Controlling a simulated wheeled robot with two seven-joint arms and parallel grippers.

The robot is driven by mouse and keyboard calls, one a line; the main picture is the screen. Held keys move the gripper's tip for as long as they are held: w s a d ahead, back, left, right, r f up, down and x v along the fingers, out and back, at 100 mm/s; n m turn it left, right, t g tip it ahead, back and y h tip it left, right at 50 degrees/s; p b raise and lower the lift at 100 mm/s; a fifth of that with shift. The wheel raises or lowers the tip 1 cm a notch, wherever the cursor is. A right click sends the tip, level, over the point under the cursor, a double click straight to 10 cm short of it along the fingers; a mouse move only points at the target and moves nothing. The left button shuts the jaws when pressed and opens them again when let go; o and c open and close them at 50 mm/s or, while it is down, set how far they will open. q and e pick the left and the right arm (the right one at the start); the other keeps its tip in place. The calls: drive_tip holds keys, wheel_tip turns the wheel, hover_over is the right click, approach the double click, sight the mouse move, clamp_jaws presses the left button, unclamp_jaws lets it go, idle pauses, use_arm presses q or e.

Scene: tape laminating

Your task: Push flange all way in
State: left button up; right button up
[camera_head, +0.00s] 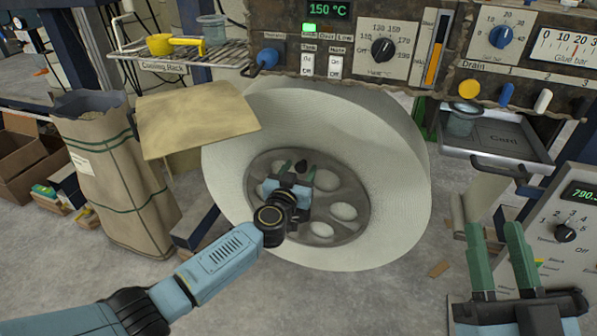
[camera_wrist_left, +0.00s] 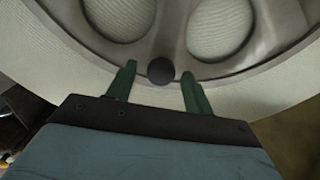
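The flange (camera_head: 350,228) is a grey disc with several round holes, set in the middle of a large white roll (camera_head: 405,190). It also shows in the left wrist view (camera_wrist_left: 172,40). A small black knob (camera_head: 302,165) sits near the flange's upper part. My left gripper (camera_head: 297,170) is in front of the flange, its green fingers apart on either side of the knob (camera_wrist_left: 160,71), with gaps visible. I cannot tell whether it touches the flange. My right gripper (camera_head: 497,232) is open and empty at the lower right.
A control panel (camera_head: 345,45) with dials and switches stands above the roll. A tan sheet (camera_head: 195,120) and a paper sack (camera_head: 110,170) stand to the left. A grey tray (camera_head: 500,145) sticks out at the right. A grey panel (camera_head: 570,270) stands beside my right gripper.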

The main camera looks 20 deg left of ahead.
use_arm(q)
drive_tip(key=shift+s, duration=0.1)
drive_tip(key=shift+s, duration=0.1)
drive_tip(key=s+p, duration=0.2)
drive_tip(key=shift+s, duration=0.4)
use_arm(e)
wheel_tip(320, 180, down, 13)
drive_tip(key=d+g+h+p, duration=0.2)
drive_tip(key=d+g+h, duration=0.1)
drive_tip(key=g, duration=0.6)
use_arm(q)
drive_tip(key=s+p, duration=0.2)
drive_tip(key=s, duration=0.8)
drive_tip(key=shift+s+a+p, duration=0.15)
drive_tip(key=shift+a+p, duration=0.1)
drive_tip(key=shift+p, duration=0.15)
use_arm(e)
drive_tip(key=s+d+f+m+g+h, duration=0.1)
drive_tip(key=s+d+f+g+h, duration=0.2)
drive_tip(key=s+f+g, duration=0.5)
drive_tip(key=shift+s+d+f+g, duration=0.2)
drive_tip(key=shift+s+d+g, duration=0.35)
drive_tip(key=shift+s, duration=0.65)
